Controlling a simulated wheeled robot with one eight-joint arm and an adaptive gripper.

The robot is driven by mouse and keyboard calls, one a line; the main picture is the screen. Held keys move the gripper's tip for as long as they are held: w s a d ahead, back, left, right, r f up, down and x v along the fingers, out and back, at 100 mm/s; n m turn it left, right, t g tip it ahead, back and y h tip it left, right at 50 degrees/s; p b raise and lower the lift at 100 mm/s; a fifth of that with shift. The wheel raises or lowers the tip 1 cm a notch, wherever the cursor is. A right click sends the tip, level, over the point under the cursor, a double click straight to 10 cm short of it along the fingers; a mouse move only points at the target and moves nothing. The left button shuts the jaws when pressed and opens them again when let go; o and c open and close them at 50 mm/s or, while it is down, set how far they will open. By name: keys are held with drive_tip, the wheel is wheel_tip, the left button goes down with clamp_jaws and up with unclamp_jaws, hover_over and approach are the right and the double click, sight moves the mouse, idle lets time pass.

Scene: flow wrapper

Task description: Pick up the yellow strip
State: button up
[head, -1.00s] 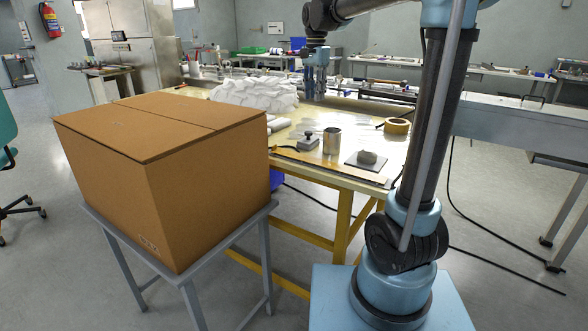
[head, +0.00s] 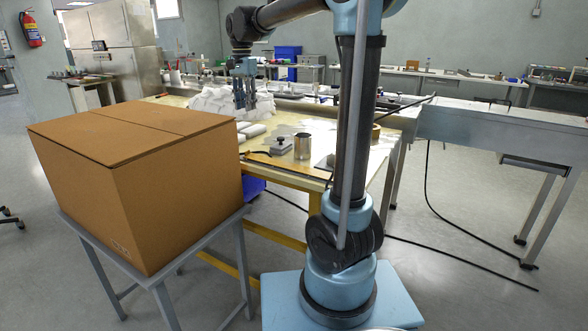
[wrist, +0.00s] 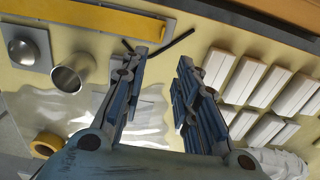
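The yellow strip (wrist: 100,14) lies flat across the top of the wrist view, long and orange-yellow with a pale border. In the head view the strip (head: 283,164) lies along the table's near edge. My gripper (wrist: 162,57) is open, its two blue-and-grey fingers apart with nothing between them. The strip is beyond the fingertips in the wrist view and not touched. In the head view my gripper (head: 245,103) hangs over the table, near the white heap and back from the strip.
A metal cup (wrist: 72,70) and a domed piece (wrist: 25,48) lie close to the strip. A tape roll (wrist: 47,145) is lower left. Several white blocks (wrist: 262,85) lie to the right.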

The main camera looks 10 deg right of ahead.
hover_over(248, 154)
drive_tip(key=f, duration=1.2)
drive_tip(key=shift+s+d, duration=0.1)
drive_tip(key=shift+d, duration=0.1)
drive_tip(key=shift+a+f, duration=0.15)
drive_tip(key=shift+f, duration=2.55)
clamp_jaws()
